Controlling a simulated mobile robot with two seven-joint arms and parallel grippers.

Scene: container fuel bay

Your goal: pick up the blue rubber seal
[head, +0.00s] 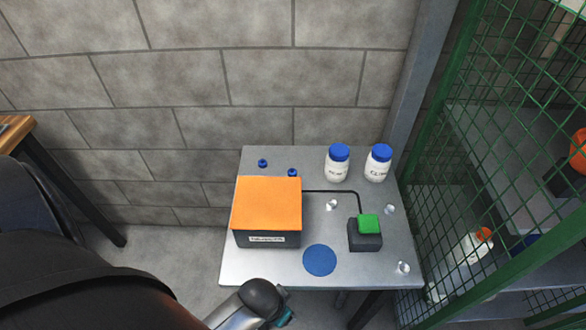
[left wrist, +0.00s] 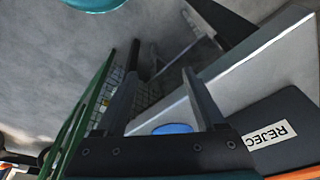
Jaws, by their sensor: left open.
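A flat round blue disc, which looks like the blue rubber seal (head: 319,260), lies on the grey metal table (head: 337,281) near its front edge. It sits between the orange-topped box and the small green-topped block. My left arm comes in from the bottom left, its wrist just off the table's front edge; its fingers are not clear in the head view. In the left wrist view my left gripper (left wrist: 160,85) is open and empty. Part of the blue seal (left wrist: 172,128) shows between the finger bases, partly hidden by the gripper body. My right gripper is out of view.
The orange-topped box (head: 267,204) stands left of the seal; its REJEC label (left wrist: 272,130) shows in the wrist view. The green-topped block (head: 368,226) is cabled, at right. Two white bottles (head: 338,165) (head: 378,164) stand behind. A green mesh cage (head: 480,170) borders the right.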

